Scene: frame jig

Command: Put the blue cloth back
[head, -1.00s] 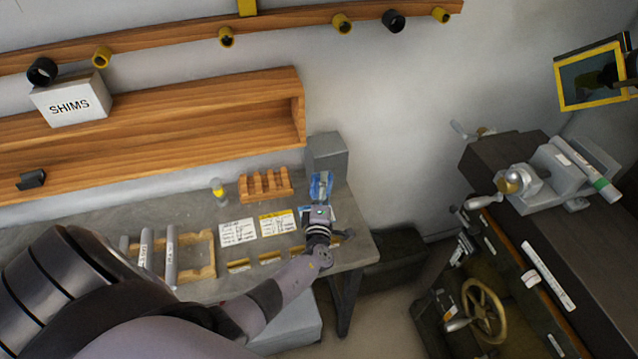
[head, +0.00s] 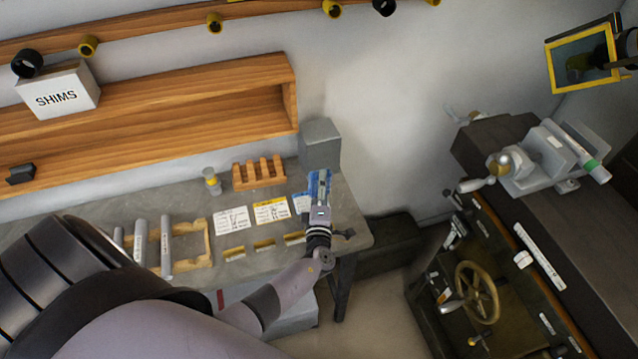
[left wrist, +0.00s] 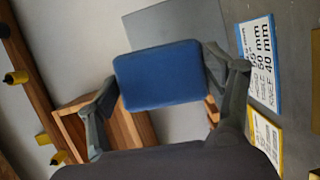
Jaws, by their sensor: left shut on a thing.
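The blue cloth (head: 313,184) is held between the fingers of my left gripper (head: 319,188), above the right end of the grey bench (head: 345,205). In the left wrist view the cloth (left wrist: 160,75) looks like a flat, folded rounded pad. The fingers of the left gripper (left wrist: 168,90) press on its two opposite sides. Beyond the cloth, that view shows the wooden shelf and grey surfaces. My right gripper is not in view.
A grey box (head: 320,145) stands at the bench's back right corner, close to the gripper. White (head: 232,221), yellow-topped (head: 271,211) and blue-topped (head: 301,203) cards lie left of it. A wooden rack (head: 258,179) and small jar (head: 212,182) stand behind them.

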